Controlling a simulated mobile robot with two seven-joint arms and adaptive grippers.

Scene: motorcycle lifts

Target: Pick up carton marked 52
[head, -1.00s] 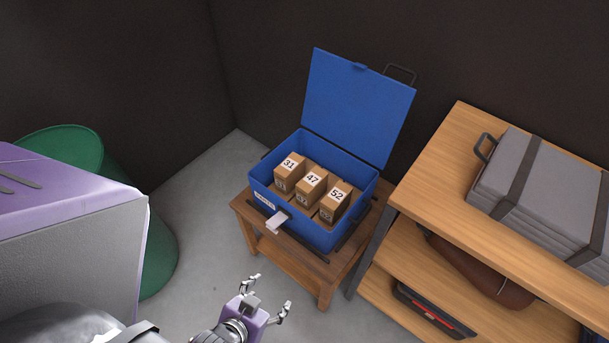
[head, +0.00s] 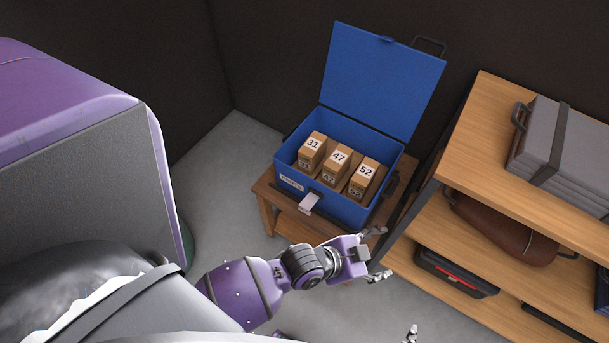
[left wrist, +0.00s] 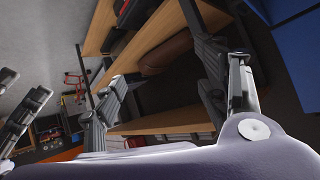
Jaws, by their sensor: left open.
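The carton marked 52 (head: 365,177) is a small brown box with a white number label. It stands at the right end of a row inside an open blue box (head: 345,209). Cartons marked 47 (head: 337,163) and 31 (head: 312,150) stand to its left. My left gripper (head: 379,254) is open and empty, below and in front of the blue box in the head view, apart from the carton. Its spread fingers also show in the left wrist view (left wrist: 168,95). A fingertip at the bottom edge, seemingly of my right gripper (head: 411,334), shows; its opening is hidden.
The blue box's raised lid (head: 383,80) stands behind the cartons. The box rests on a low wooden table (head: 265,205). A wooden shelf unit (head: 468,150) stands close on the right, with a grey case (head: 570,150) on top and a brown bag (head: 505,228) below.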

